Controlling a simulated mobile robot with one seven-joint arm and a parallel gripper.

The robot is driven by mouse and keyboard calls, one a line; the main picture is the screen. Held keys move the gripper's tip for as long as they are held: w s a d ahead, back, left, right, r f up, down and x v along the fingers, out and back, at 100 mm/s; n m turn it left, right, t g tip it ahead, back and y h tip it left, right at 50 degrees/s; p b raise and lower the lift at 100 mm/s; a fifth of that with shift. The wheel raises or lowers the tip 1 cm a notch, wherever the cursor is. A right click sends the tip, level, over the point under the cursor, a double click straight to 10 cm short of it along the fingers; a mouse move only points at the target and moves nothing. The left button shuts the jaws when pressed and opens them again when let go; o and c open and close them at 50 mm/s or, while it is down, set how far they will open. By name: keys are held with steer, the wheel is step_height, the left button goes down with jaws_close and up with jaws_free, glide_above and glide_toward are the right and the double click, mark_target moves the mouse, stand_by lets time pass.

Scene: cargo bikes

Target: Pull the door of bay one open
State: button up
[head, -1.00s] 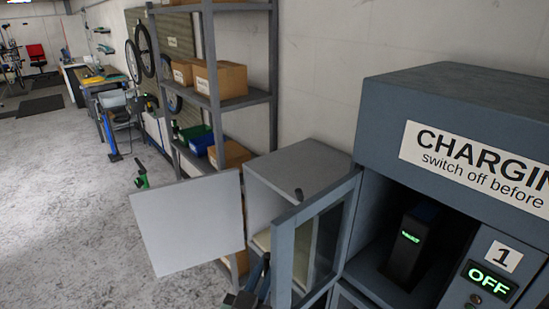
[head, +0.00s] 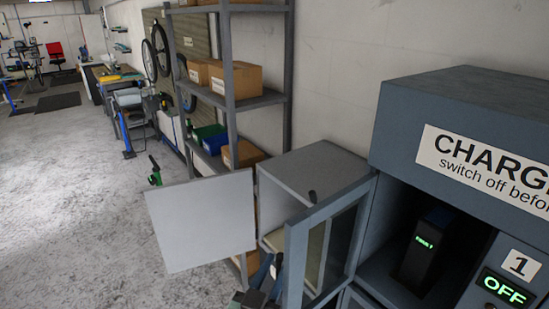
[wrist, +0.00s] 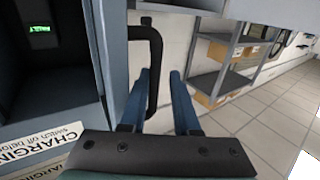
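The bay one door (head: 293,262), a blue-grey frame with a glass pane, stands swung open to the left of its bay. The open bay (head: 375,272) holds a dark battery (head: 424,245) with a green lit label. My gripper (head: 262,278) is at the lower edge of the head view, left of the door's free edge. In the wrist view, the black bar handle (wrist: 155,70) on the door runs between the two blue fingers of my gripper (wrist: 160,85). The fingers are apart, with a gap visible between the handle and the right finger.
A panel with the number 1 (head: 520,265) and a green OFF display (head: 506,288) is right of the bay. A grey cabinet (head: 318,165) with an open white door (head: 200,222) stands left of the bay door. Shelving (head: 230,60) stands behind. Open floor lies left.

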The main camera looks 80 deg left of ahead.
steer(key=shift+s+a+r, duration=0.25)
steer(key=shift+s+r, duration=0.05)
steer(key=shift+s, duration=0.1)
steer(key=b+v, duration=0.6)
steer(key=v, duration=0.7)
steer(key=shift+w+d+f, duration=0.2)
steer(key=shift+w+f, duration=0.05)
steer(key=shift+w, duration=0.15)
